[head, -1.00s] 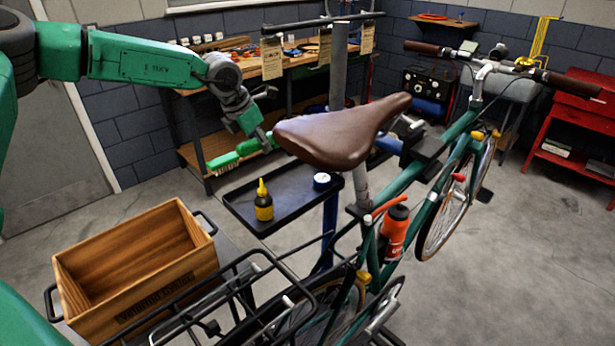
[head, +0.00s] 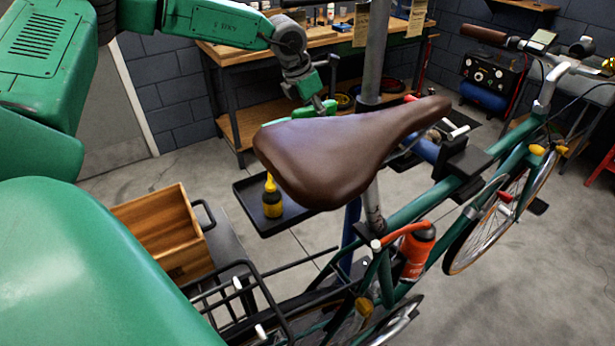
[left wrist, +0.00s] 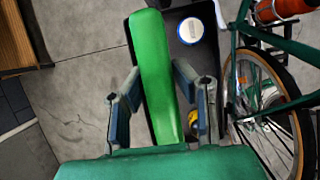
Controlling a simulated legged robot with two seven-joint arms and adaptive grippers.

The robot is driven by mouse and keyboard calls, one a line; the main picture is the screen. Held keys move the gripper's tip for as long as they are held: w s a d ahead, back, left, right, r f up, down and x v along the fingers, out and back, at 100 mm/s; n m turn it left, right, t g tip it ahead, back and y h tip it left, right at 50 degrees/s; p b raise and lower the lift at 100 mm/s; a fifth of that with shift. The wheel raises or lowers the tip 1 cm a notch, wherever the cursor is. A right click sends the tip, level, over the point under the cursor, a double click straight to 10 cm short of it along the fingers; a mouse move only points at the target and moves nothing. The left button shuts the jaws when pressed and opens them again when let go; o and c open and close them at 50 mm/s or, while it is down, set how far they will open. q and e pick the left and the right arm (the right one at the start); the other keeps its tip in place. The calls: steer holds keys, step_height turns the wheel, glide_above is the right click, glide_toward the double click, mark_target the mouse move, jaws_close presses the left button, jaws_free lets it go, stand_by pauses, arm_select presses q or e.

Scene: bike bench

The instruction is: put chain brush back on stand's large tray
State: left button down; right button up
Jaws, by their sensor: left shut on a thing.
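The green chain brush (left wrist: 153,60) is gripped by my left gripper (left wrist: 157,90), whose fingers stand on both sides of it in the left wrist view. In the head view the gripper (head: 319,103) is behind the brown saddle, which hides its fingertips and most of the brush (head: 300,112). The stand's large black tray (head: 268,233) is partly hidden by the saddle. The tray (left wrist: 183,64) shows under the brush in the left wrist view; the gap between them cannot be judged. My right gripper is not in view.
A yellow-capped bottle (head: 272,198) stands on the tray. A white-lidded tin (left wrist: 191,30) is on the tray's far part. The saddle (head: 335,155) and stand post (head: 373,60) are close to my left gripper. A wooden crate (head: 160,235) is at the left.

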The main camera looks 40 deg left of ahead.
arm_select(q)
steer(key=shift+s+a+f+b, duration=0.2)
steer(key=shift+f+b, duration=0.2)
steer(key=shift+f, duration=0.15)
steer(key=f+b, duration=0.3)
steer(key=f, duration=0.2)
steer(key=f+b, duration=0.2)
steer(key=f, duration=0.3)
steer(key=f+b, duration=0.3)
steer(key=f, duration=0.2)
steer(key=shift+a+b, duration=0.3)
steer(key=shift+b, duration=0.05)
steer(key=f, duration=0.3)
steer(key=shift+d+f, duration=0.25)
steer(key=c, duration=1.3)
jaws_free()
steer(key=shift+a, duration=0.15)
steer(key=p+v, duration=0.1)
steer(key=v, duration=1.1)
